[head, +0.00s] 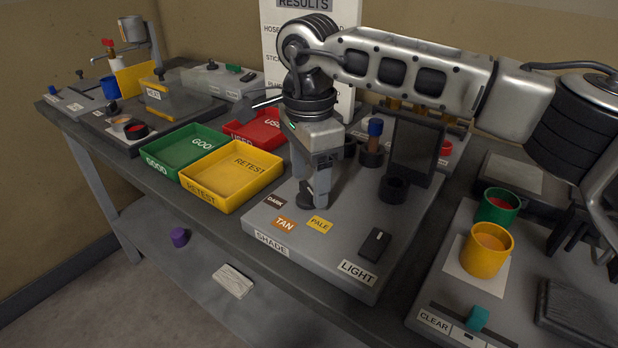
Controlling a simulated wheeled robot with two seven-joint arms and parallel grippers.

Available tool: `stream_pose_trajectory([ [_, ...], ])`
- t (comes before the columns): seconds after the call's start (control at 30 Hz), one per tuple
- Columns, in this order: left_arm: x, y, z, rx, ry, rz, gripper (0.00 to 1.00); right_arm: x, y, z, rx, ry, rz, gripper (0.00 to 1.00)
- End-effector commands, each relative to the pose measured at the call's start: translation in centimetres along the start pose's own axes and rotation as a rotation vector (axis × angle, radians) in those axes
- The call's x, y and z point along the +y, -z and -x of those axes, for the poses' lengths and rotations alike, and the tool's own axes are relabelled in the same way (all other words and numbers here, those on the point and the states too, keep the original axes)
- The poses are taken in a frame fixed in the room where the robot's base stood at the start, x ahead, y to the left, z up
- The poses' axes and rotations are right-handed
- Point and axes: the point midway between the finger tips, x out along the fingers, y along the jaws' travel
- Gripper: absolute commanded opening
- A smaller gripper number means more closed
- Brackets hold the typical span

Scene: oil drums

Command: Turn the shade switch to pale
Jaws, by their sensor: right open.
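The shade switch (306,201) is a small dark knob on the grey panel marked SHADE (272,243). The labels DARK (275,202), TAN (285,224) and PALE (320,225) fan out in front of it. My right gripper (314,192) points down at the knob from above, its jaws open and its fingertips low beside it. The fingers partly cover the knob, so I cannot tell which label it points to or whether they touch it. My left gripper is not in view.
A LIGHT rocker switch (375,245) sits at the panel's front right. Dark cup-like holders (394,189) and an upright dark screen (417,148) stand behind. Yellow (232,199), green (160,170) and red trays (240,139) lie left. Yellow (481,263) and green cups (489,219) stand right.

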Motion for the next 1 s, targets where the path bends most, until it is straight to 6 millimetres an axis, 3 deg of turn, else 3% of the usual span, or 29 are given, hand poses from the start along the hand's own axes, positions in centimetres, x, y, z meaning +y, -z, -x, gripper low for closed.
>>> stream_pose_trajectory([
  [0.4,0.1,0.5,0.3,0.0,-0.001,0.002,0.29,-0.1,-0.1,9.7,0.0,0.005,0.001,0.62],
  [0.6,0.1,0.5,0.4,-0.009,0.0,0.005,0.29,0.0,-0.1,13.4,0.0,0.002,0.001,0.62],
  [0.8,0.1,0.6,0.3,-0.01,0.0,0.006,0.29,0.0,0.0,14.9,0.0,0.001,0.001,0.62],
  [1.0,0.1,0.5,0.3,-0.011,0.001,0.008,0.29,0.0,0.0,15.0,-0.001,0.001,0.001,0.62],
])
